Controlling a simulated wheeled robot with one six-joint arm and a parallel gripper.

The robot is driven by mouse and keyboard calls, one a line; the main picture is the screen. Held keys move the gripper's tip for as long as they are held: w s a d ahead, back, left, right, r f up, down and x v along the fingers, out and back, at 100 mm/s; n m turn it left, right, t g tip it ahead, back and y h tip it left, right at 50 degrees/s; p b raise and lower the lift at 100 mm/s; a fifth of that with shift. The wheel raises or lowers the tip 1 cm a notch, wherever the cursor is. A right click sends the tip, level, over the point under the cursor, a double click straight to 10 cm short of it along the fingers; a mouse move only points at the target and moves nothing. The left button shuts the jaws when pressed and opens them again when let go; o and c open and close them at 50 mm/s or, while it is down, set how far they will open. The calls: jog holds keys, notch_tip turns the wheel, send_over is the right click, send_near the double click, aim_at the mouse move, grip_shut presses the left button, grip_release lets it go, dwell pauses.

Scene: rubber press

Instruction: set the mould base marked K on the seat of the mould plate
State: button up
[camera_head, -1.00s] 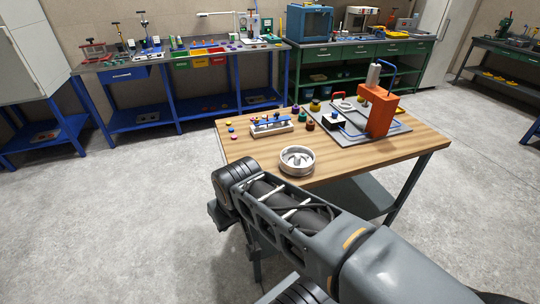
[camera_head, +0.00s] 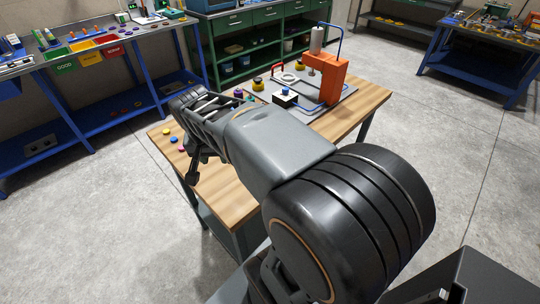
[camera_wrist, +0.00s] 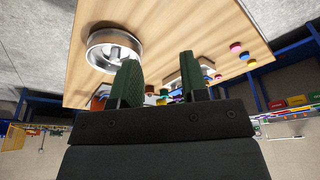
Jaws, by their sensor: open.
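My gripper (camera_wrist: 159,60) is open in the wrist view, with two dark green fingers and nothing between them. It is tilted over the wooden table. A round silver metal dish with a spoked inside (camera_wrist: 112,45) lies beyond the left finger. I can read no letter K on any part and cannot tell which is the mould base. My arm hides the table's middle.
Yellow-and-black knobs (camera_head: 258,84) and a purple one (camera_head: 239,93) stand by the plate. Small coloured discs (camera_head: 173,139) lie at the table's left edge; discs also show in the wrist view (camera_wrist: 236,47). The wooden tabletop (camera_head: 225,195) is bare at the front.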

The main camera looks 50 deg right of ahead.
jog(key=w+d+f+m+g+h, duration=0.1)
jog(key=d+m+g, duration=0.1)
jog(key=d+m, duration=0.55)
jog(key=w+d+f+m+g+h, duration=0.1)
jog(key=w+d+f+m+g, duration=0.1)
jog(key=d+m, duration=0.55)
jog(key=shift+n, duration=0.4)
jog(key=d+f, duration=0.1)
jog(key=f, duration=0.1)
jog(key=s+d+f, duration=0.1)
jog(key=d+f, duration=0.2)
jog(key=f, duration=0.1)
jog(key=shift+s+d+f, duration=0.25)
jog(key=shift+d, duration=0.1)
jog(key=shift+p+x, duration=0.4)
jog(key=shift+x, duration=2.65)
jog(key=shift+w+a, duration=0.1)
grip_shut()
jog(key=shift+r, duration=0.1)
